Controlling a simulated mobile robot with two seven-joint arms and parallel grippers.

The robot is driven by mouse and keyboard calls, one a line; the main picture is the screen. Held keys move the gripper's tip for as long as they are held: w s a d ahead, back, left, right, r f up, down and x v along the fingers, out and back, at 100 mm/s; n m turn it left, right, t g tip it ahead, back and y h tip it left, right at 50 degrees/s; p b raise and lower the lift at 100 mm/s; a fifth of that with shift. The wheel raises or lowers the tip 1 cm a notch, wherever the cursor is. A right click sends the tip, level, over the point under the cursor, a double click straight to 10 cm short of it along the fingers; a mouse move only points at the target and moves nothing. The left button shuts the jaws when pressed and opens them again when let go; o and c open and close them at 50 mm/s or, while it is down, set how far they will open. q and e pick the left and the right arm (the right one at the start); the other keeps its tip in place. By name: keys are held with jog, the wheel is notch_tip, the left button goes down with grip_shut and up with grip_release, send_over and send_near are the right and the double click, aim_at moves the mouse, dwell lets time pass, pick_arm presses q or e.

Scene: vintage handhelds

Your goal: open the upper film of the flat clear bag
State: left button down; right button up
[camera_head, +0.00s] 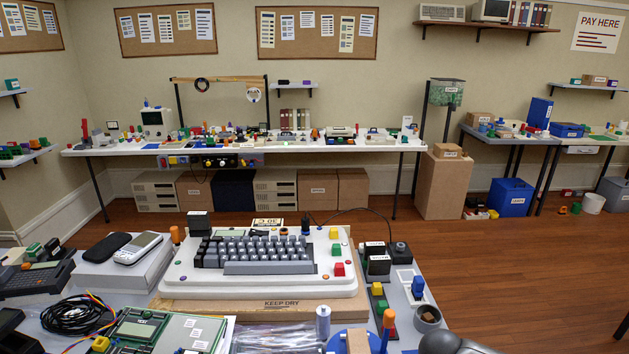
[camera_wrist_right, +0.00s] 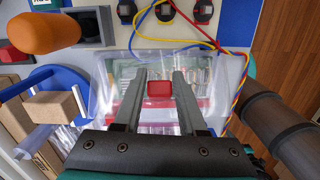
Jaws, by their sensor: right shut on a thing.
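The flat clear bag (camera_wrist_right: 108,82) lies below my right gripper in the right wrist view. Its transparent film shows pale and red contents. My right gripper (camera_wrist_right: 160,85) is over the bag, its two grey fingers on either side of a small red tab (camera_wrist_right: 160,89), shut on it. Whether the upper film is lifted from the lower one I cannot tell. The fingers and the dark gripper body hide part of the bag. My left gripper is not in view.
A blue round stand (camera_wrist_right: 45,82) with a cardboard box (camera_wrist_right: 55,118) is left of the bag. An orange-handled tool (camera_wrist_right: 42,33) is at upper left. Red, blue and yellow wires (camera_wrist_right: 190,42) run beyond the bag. A keyboard computer (camera_head: 258,262) fills the table's middle.

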jog(key=shift+d+f, duration=0.1)
jog(key=shift+d, duration=0.85)
grip_shut()
jog(key=shift+a+f, duration=0.1)
jog(key=shift+s+d+f, duration=0.1)
jog(key=shift+d+f, duration=0.2)
jog(key=shift+d, duration=0.6)
jog(key=shift+c, duration=0.6)
grip_release()
